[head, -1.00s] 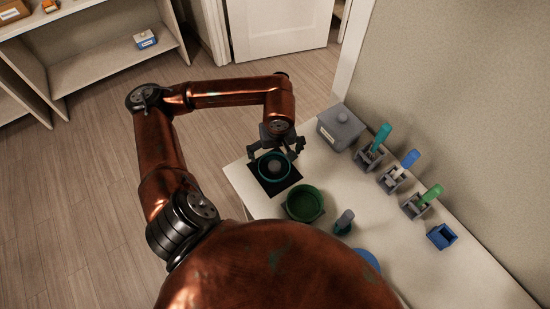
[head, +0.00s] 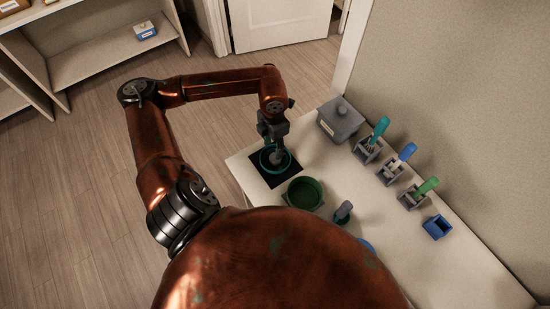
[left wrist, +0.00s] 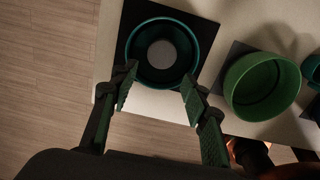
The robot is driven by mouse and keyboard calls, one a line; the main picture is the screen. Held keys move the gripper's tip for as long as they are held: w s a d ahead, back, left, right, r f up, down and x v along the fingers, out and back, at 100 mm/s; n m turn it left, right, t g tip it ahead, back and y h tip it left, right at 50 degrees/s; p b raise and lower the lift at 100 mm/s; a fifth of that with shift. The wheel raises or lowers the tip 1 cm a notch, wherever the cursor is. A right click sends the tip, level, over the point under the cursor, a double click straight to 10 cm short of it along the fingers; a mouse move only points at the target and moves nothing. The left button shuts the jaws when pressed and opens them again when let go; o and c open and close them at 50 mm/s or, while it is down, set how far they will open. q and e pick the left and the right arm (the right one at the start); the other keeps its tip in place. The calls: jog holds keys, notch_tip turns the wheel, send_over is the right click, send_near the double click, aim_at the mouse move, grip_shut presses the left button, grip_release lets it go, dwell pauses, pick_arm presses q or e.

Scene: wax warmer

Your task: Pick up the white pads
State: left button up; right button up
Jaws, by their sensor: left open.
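The pads appear as a pale grey-white round stack (head: 276,158) inside a teal round bowl (head: 264,167) on a black mat (head: 293,177). In the left wrist view the pads show as a pale disc (left wrist: 161,54) at the bottom of the teal bowl (left wrist: 194,52). My left gripper (head: 273,146) is over the bowl, pointing down. In the left wrist view its fingers (left wrist: 157,84) are spread and empty, with their tips near the bowl's near rim. Whether they touch the rim I cannot tell. My right gripper is not in view.
A green bowl (head: 305,194) stands close by on the white table (head: 355,175). Holders with teal (head: 379,128), blue (head: 407,152) and green (head: 428,186) handles line the wall side, with a small blue box (head: 437,227).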

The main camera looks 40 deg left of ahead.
aim_at(275, 160)
pick_arm(q)
jog(key=shift+f+n, duration=0.25)
jog(key=shift+n, duration=0.25)
jog(key=shift+f, duration=0.85)
jog(key=f, duration=0.2)
jog(key=f+p, duration=0.1)
jog(key=f, duration=0.2)
jog(key=shift+w+d+f+p, duration=0.1)
jog(key=shift+w+f+p, duration=0.2)
jog(key=shift+w+f, duration=0.1)
jog(key=c, duration=0.7)
